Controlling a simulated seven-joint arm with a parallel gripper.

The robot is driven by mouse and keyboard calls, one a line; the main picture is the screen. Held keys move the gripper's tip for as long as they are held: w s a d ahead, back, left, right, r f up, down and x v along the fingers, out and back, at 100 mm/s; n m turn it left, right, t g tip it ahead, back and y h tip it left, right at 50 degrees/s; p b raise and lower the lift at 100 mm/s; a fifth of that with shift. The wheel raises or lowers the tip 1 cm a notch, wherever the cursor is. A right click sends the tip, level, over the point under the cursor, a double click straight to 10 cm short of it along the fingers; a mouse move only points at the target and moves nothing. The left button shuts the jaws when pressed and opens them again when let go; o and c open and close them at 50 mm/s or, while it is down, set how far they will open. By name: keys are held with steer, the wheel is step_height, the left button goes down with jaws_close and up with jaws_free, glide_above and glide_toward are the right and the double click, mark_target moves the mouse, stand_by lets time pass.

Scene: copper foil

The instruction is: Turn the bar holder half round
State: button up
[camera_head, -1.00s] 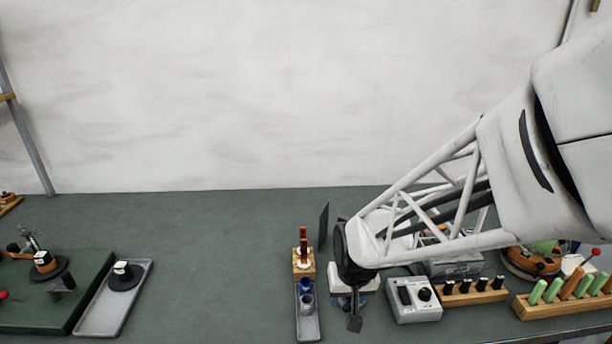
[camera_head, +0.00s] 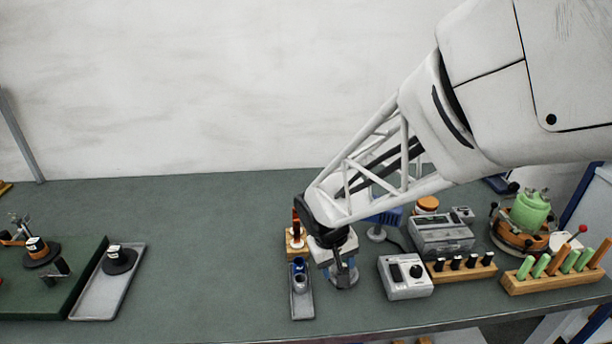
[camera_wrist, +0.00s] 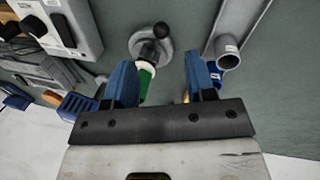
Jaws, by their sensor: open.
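A small stand, which looks like the bar holder, has a round grey base (camera_wrist: 150,42), a black knob or arm on top, and a green piece with a white end (camera_wrist: 146,76). It lies between and just beyond the fingertips in the wrist view. My gripper (camera_wrist: 161,72) is open, with its two blue fingers apart on either side of the green piece and no clear contact. In the head view my gripper (camera_head: 344,276) is low over the table, and it and the wrist hide most of the stand.
A grey tray (camera_head: 302,309) with small cups stands close to the left. A white control box (camera_head: 405,277) stands close to the right, with a rack of black-topped pieces (camera_head: 462,266) beyond it. A wooden block (camera_head: 296,245) is behind the tray.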

steer(key=shift+w+d+f, duration=0.1)
steer(key=shift+d+f, duration=0.15)
steer(key=shift+f, duration=0.95)
steer(key=shift+d+f, duration=0.2)
steer(key=shift+f, duration=1)
steer(key=shift+w+d+f, duration=0.1)
steer(key=shift+d+f, duration=0.15)
steer(key=shift+f, duration=0.95)
steer(key=c, duration=0.9)
